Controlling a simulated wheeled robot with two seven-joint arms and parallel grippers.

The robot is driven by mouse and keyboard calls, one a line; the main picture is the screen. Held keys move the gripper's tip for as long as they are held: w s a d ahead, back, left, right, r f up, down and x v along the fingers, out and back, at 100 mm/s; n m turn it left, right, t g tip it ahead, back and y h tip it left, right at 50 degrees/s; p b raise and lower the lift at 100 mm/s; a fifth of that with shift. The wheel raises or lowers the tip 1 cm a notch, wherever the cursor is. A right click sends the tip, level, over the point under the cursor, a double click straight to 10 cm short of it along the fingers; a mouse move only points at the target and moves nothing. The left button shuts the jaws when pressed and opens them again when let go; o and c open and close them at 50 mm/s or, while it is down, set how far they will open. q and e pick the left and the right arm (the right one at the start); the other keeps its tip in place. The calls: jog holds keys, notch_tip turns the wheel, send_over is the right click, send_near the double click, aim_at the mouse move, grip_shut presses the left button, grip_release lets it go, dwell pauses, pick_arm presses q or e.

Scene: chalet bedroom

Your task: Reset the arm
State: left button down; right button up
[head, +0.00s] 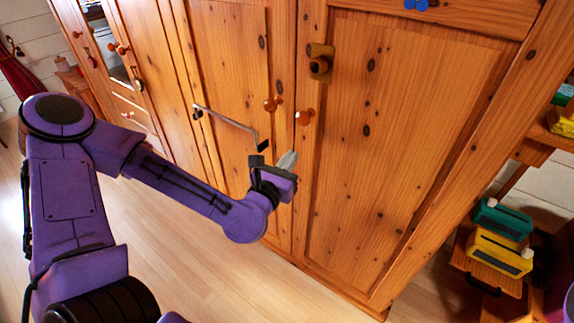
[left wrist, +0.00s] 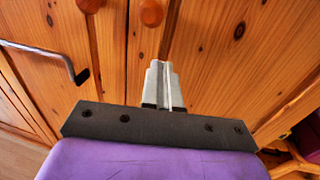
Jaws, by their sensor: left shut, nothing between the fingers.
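My left gripper (head: 287,161) is at the end of my purple arm, in front of the wooden wardrobe (head: 420,130). Its pale fingers are together and empty, and they also show in the left wrist view (left wrist: 164,84). They point toward the wardrobe doors, below two round wooden knobs (head: 304,117) (head: 273,104). In the head view I cannot tell whether the fingertips touch the wood. My right gripper is in neither view.
A grey metal bar handle (head: 228,122) sticks out left of the gripper. A brown latch (head: 320,63) is on the right door. Green (head: 502,219) and yellow (head: 498,253) boxes sit on a shelf at right. Light wooden floor (head: 215,285) is clear below the arm.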

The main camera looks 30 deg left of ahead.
pick_arm(q)
jog(key=s+f+m+g, duration=0.4)
jog(key=f+m, duration=0.5)
jog(key=m, duration=0.1)
jog(key=s+f+m+g, duration=0.4)
jog(key=f+m, duration=0.6)
jog(key=s+a+f+m+g+y, duration=0.1)
jog(key=s+f+m+g, duration=0.2)
jog(key=s, duration=0.7)
jog(key=s+a+f+m+g, duration=0.2)
jog(key=s+f+m, duration=0.5)
jog(key=s+f, duration=0.4)
jog(key=shift+a+g+y, duration=0.3)
jog(key=shift+g+y, duration=0.1)
jog(key=shift+g, duration=0.5)
